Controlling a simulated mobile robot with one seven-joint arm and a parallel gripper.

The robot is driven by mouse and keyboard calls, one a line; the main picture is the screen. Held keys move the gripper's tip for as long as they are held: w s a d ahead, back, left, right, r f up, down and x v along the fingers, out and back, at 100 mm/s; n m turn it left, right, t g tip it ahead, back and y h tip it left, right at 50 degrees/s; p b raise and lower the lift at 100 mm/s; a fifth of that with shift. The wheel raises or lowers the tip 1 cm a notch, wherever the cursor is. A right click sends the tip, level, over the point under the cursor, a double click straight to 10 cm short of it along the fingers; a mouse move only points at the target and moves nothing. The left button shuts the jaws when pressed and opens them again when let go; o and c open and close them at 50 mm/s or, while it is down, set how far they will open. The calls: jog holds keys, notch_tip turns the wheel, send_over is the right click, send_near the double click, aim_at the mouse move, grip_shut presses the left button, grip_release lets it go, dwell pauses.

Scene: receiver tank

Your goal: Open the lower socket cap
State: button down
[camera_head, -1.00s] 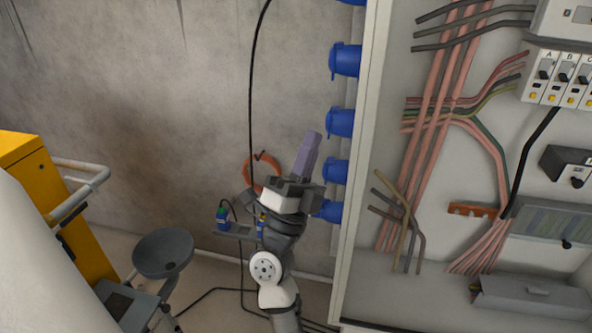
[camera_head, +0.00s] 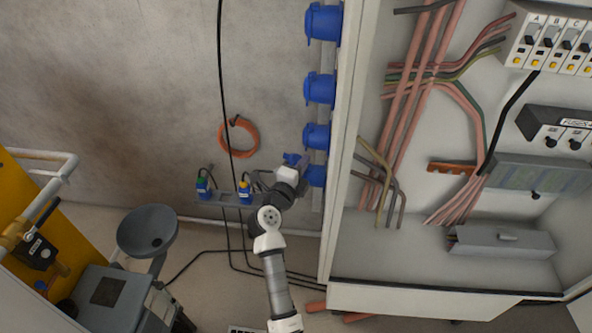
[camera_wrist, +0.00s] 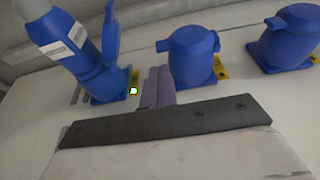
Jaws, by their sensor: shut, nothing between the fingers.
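Several blue sockets line the cabinet's left side in the head view. The lowest socket (camera_head: 317,176) is partly covered by my gripper (camera_head: 292,178), and a blue flap (camera_head: 293,158) stands out above it. In the wrist view my gripper's mauve fingers (camera_wrist: 156,87) are together and empty, between two sockets. To their left, a blue socket base (camera_wrist: 106,86) has a raised cap (camera_wrist: 110,36) and a blue body with a grey end (camera_wrist: 66,45) that looks like a plug in it. To their right is a socket with its cap closed (camera_wrist: 194,55). Finger contact cannot be told.
The open cabinet (camera_head: 340,200) with wires and breakers is at right. A small shelf (camera_head: 222,199) with blue plugs, and an orange coil (camera_head: 238,139), are on the wall at left. A grey funnel (camera_head: 147,231) stands lower left. Another capped socket (camera_wrist: 290,38) is farther right.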

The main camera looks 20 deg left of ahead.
jog(key=w, duration=0.3)
jog(key=shift+w+d, duration=0.1)
jog(key=shift+w, duration=0.25)
jog(key=shift+a, duration=0.2)
